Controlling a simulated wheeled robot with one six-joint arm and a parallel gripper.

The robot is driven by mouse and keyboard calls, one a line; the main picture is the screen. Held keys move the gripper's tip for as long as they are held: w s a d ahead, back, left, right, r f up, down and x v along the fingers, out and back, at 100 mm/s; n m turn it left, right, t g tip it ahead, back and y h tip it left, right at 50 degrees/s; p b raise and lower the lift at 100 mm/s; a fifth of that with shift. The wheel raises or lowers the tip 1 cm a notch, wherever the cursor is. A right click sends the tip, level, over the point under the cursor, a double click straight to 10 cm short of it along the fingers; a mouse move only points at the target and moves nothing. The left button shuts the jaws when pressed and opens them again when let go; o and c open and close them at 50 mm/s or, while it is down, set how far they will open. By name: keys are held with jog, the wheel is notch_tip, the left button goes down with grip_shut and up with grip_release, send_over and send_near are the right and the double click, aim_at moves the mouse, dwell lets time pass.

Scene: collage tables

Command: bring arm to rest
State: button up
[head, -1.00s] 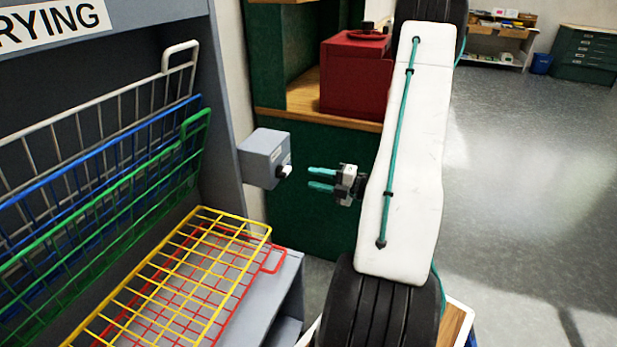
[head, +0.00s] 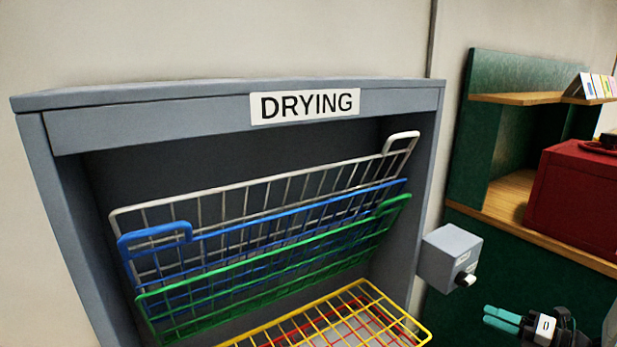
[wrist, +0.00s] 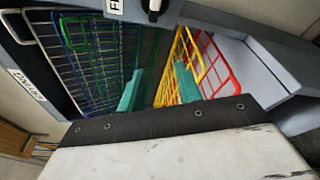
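My gripper (head: 492,318) is at the lower right of the head view, with its two teal fingers pointing left. It also shows in the wrist view (wrist: 158,88), where the fingers stand apart with nothing held between them. Most of my arm is outside the head view's lower right edge.
The grey drying cabinet (head: 190,117) holds tilted white (head: 225,203), blue (head: 156,232) and green (head: 160,297) wire racks. Yellow (head: 372,300) and red racks lie lower. A red box (head: 575,195) sits on a wooden shelf at right.

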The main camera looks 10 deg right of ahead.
jog(key=s+a+r+m+g+h, duration=0.3)
jog(key=s+a+r+m+g, duration=0.1)
jog(key=a+r+m, duration=0.3)
jog(key=s+a+r+m+g+h, duration=0.3)
jog(key=a+r+m, duration=0.5)
jog(key=a+m, duration=0.3)
jog(key=s+a+r+m+g+h, duration=0.2)
jog(key=s+a+r+m+g, duration=0.4)
jog(key=a+m, duration=0.3)
jog(key=shift+s+r+m+h, duration=0.45)
jog(key=shift+r+m, duration=0.35)
jog(key=shift+m, duration=0.3)
jog(key=shift+a, duration=0.1)
